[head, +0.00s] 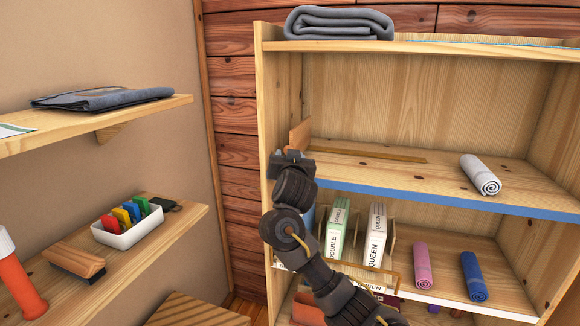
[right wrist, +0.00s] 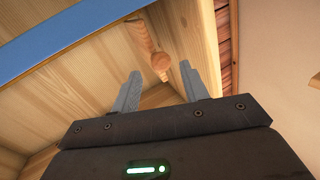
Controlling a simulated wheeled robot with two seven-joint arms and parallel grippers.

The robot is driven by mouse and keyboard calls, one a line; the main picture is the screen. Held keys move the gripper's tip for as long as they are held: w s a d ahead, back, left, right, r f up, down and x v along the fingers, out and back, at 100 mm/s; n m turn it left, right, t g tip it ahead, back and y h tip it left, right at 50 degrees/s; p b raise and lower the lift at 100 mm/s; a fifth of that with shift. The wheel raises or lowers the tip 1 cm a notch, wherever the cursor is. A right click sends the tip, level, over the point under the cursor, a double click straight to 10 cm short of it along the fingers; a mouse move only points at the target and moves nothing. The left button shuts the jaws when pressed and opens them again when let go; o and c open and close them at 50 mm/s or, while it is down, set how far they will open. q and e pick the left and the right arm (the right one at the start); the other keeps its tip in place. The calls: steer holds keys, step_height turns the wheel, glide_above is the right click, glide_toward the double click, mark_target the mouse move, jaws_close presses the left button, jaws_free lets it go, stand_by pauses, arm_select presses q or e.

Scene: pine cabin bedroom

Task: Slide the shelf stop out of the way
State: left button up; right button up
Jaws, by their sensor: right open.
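A small upright brown wooden piece (head: 299,137), apparently the shelf stop, stands at the left end of the blue-edged middle shelf. A thin wooden strip (head: 375,153) lies along that shelf to its right. My right gripper (head: 291,156) is just in front of and below the upright piece; its fingers are hard to make out there. In the right wrist view my right gripper (right wrist: 159,85) is open and empty. A round-ended wooden peg (right wrist: 160,62) shows beyond and between its fingertips; I cannot tell whether it belongs to the stop. My left gripper is not in view.
The middle shelf's blue front edge (head: 430,197) runs beside my arm. A rolled white towel (head: 480,174) lies at its right. Below are upright linen packs (head: 372,235), a pink roll (head: 422,265) and a blue roll (head: 473,277). A wall shelf with a white tray (head: 127,234) stands left.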

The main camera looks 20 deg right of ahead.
steer(key=v, duration=0.5)
steer(key=shift+s, duration=0.1)
stand_by(0.3)
